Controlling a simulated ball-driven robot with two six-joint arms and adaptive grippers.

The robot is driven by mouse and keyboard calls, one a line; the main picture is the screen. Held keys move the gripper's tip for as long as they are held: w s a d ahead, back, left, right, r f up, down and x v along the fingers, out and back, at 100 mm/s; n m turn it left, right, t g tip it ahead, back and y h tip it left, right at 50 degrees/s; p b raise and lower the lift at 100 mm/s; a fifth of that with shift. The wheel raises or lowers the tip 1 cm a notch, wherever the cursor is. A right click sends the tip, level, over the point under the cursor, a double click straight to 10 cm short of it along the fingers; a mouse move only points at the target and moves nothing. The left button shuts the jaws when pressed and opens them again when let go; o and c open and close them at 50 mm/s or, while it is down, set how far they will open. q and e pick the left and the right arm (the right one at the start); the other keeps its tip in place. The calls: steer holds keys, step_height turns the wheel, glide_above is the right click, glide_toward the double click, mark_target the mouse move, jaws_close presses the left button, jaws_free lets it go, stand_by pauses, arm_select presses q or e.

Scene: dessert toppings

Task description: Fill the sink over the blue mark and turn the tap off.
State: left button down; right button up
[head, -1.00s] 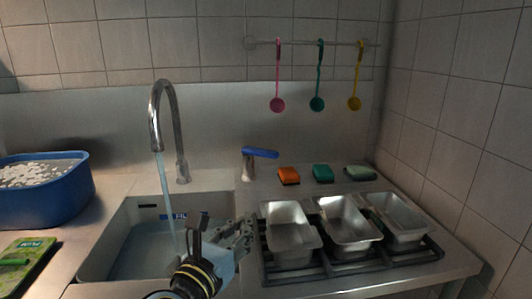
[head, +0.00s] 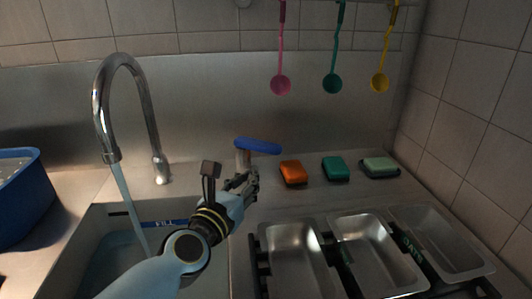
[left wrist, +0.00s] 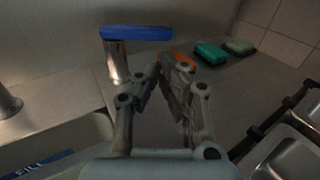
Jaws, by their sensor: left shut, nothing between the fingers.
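The sink (head: 70,262) is at the lower left with water (head: 115,268) in it. A stream runs from the curved tap spout (head: 107,110) into the basin. The blue mark with "FILL" lettering (head: 165,223) is on the back wall of the sink, and the water lies below it. The tap handle is a blue lever (head: 257,146) on a metal post, also in the left wrist view (left wrist: 136,33). My left gripper (head: 250,181) is shut and empty just in front of the post, below the lever; contact cannot be told. My right gripper is not in view.
Orange (head: 293,173), teal (head: 335,168) and pale green (head: 379,167) sponges lie right of the handle. Metal trays (head: 300,262) sit in a black rack at the front right. A blue tub (head: 24,205) stands at the far left. Ladles hang at the back.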

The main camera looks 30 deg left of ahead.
mark_target(271, 151)
arm_select(q)
steer(key=w, duration=0.6)
steer(key=w+a, duration=0.1)
steer(key=w, duration=0.2)
steer(key=shift+w+f, duration=0.2)
steer(key=shift+w, duration=0.35)
steer(key=shift+w+r+n+y+p, duration=0.2)
steer(key=shift+w+n+y+p, duration=0.25)
steer(key=shift+w+y, duration=0.2)
steer(key=shift+y, duration=0.35)
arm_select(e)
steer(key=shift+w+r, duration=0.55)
arm_select(q)
steer(key=shift+w+r, duration=0.1)
steer(key=shift+w, duration=0.05)
